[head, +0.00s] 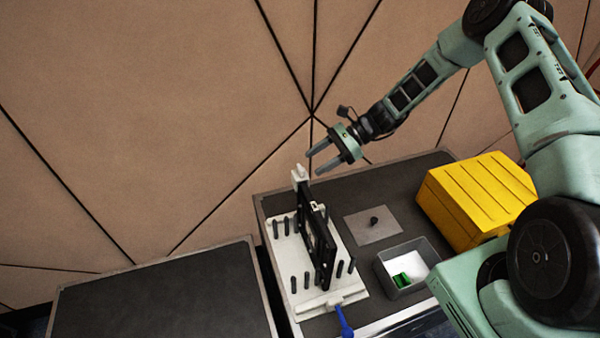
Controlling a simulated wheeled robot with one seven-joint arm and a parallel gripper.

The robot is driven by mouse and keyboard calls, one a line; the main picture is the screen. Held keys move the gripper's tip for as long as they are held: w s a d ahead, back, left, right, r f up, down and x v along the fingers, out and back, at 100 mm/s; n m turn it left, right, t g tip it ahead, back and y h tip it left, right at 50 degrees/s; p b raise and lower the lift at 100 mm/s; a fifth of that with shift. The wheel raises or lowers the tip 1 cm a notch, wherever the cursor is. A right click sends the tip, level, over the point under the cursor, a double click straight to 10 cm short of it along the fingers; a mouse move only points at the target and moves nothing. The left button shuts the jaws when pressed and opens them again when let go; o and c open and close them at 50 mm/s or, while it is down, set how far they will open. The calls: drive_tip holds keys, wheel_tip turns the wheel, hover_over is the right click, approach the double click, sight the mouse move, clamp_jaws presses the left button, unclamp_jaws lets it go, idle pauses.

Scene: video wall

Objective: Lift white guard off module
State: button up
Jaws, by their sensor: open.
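A black upright module (326,255) stands on edge in a white base (283,262) on the dark table. A white piece (300,175) shows at the module's far upper end, and a smaller white piece (318,207) sits at its top edge. I cannot tell for sure which of them is the guard. My gripper (314,164) is open and empty, its two fingers pointing left. In the picture it is just above and right of the far white piece, apart from it. The module's right face is mostly turned from view.
Several dark pegs (293,284) rise from the base on both sides. A blue-handled tool (345,322) is at its front. A grey bin (403,292) holds green and white items. A grey plate (366,228) carries a dark knob. A yellow case (478,197) stands right. The left table (165,295) is bare.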

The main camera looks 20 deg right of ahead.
sight(305, 172)
drive_tip(key=shift+r+p+x, duration=0.15)
drive_tip(key=shift+p+x, duration=0.5)
drive_tip(key=shift+x, duration=0.45)
drive_tip(key=shift+r+p+x, duration=0.1)
drive_tip(key=shift+p+x, duration=0.55)
drive_tip(key=shift+x, duration=0.45)
drive_tip(key=shift+a, duration=0.15)
drive_tip(key=c, duration=1.1)
drive_tip(key=shift+o, duration=0.2)
